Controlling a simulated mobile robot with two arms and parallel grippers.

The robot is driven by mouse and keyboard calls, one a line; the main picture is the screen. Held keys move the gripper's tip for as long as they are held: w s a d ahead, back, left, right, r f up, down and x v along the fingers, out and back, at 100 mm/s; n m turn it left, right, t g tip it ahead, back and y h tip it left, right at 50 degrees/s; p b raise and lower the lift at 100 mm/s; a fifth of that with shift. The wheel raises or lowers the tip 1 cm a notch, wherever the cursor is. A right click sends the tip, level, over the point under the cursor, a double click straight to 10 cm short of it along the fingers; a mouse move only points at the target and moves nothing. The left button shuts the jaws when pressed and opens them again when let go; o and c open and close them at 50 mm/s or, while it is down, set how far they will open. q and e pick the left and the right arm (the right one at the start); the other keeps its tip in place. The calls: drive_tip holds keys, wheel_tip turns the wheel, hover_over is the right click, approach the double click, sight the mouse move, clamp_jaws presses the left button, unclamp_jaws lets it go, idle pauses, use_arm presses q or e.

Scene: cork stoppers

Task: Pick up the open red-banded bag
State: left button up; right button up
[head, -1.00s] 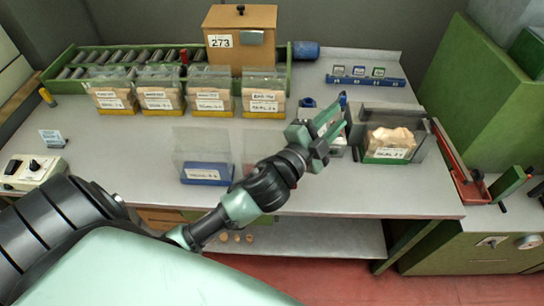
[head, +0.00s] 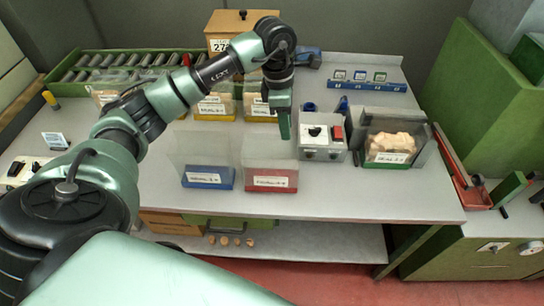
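The red-banded bag (head: 269,183) stands on the bench near its front edge, a clear, see-through pouch with a red base band and a white label. I see no corks in it. My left gripper (head: 284,134) points down just above the bag's top edge in the picture. Its fingers overlap each other from this side, so I cannot tell their opening or whether they touch the bag. A similar blue-banded bag (head: 207,178) stands to the left. My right gripper is not in view.
A grey box with a red switch (head: 323,135) stands right of the bag, then a filled green-banded bag (head: 390,157) in a clear holder. Several yellow-banded bags (head: 212,117) line the back, partly behind my arm. The bench front (head: 350,195) is clear.

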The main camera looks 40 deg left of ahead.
sight(272, 137)
use_arm(q)
drive_tip(key=shift+y, duration=0.8)
drive_tip(key=a+f+p, duration=0.1)
drive_tip(key=f, duration=0.1)
drive_tip(key=a+f+p, duration=0.1)
drive_tip(key=f, duration=0.1)
drive_tip(key=a+f+p, duration=0.1)
drive_tip(key=a+f, duration=0.1)
drive_tip(key=shift+s, duration=0.2)
drive_tip(key=shift+f, duration=0.3)
clamp_jaws()
idle(0.4)
